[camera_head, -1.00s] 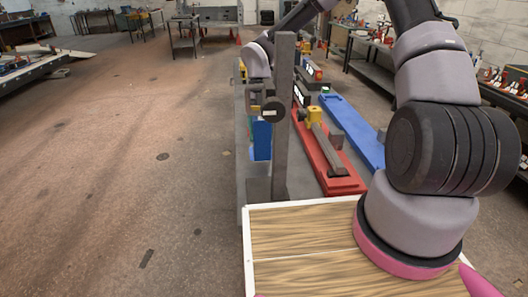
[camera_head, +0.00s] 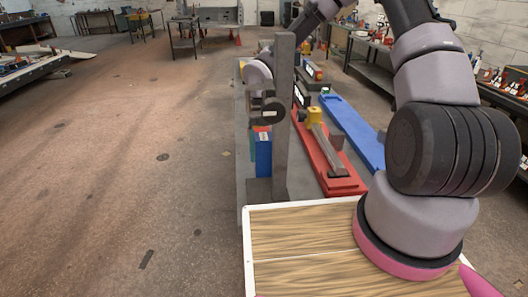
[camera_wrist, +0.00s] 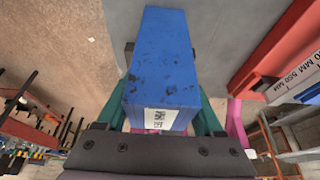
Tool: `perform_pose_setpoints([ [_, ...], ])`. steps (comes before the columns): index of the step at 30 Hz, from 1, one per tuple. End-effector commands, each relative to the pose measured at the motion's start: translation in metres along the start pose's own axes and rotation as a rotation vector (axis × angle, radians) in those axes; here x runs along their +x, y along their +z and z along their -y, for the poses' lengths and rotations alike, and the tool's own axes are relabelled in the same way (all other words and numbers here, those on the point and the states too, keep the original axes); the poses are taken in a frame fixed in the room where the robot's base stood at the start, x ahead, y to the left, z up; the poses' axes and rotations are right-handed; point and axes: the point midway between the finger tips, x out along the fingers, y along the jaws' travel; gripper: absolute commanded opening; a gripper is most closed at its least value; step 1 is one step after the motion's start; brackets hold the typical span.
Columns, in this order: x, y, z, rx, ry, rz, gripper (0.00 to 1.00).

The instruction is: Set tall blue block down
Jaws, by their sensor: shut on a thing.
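The tall blue block (camera_wrist: 162,62) fills the middle of the wrist view, with a white printed label near its lower end. My gripper (camera_wrist: 161,100) is shut on it, with teal fingers along both sides. In the head view the block (camera_head: 263,158) hangs or stands upright just left of a grey post, over the grey bench (camera_head: 243,180). My gripper is mostly hidden there behind the post and my wrist. I cannot tell whether the block's base touches the bench.
The grey post (camera_head: 283,120) stands close right of the block. Beyond it lie a red tray (camera_head: 343,185) with a yellow-ended grey part (camera_head: 320,140) and a blue tray (camera_head: 352,132). A white-rimmed wooden top (camera_head: 300,235) is in front. Open floor lies left.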

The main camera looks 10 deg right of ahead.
Motion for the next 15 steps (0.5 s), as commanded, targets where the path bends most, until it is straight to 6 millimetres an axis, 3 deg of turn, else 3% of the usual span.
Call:
perform_pose_setpoints([
  [2, 0.0009, 0.0005, -0.0003, 0.000, 0.000, 0.000, 0.00],
  [3, 0.0015, 0.0008, 0.0001, 0.000, 0.000, 0.000, 0.76],
  [5, 0.0014, 0.0008, 0.0001, 0.000, 0.000, 0.000, 0.99],
  [15, -0.0001, 0.0002, 0.0000, 0.000, 0.000, 0.000, 0.99],
])
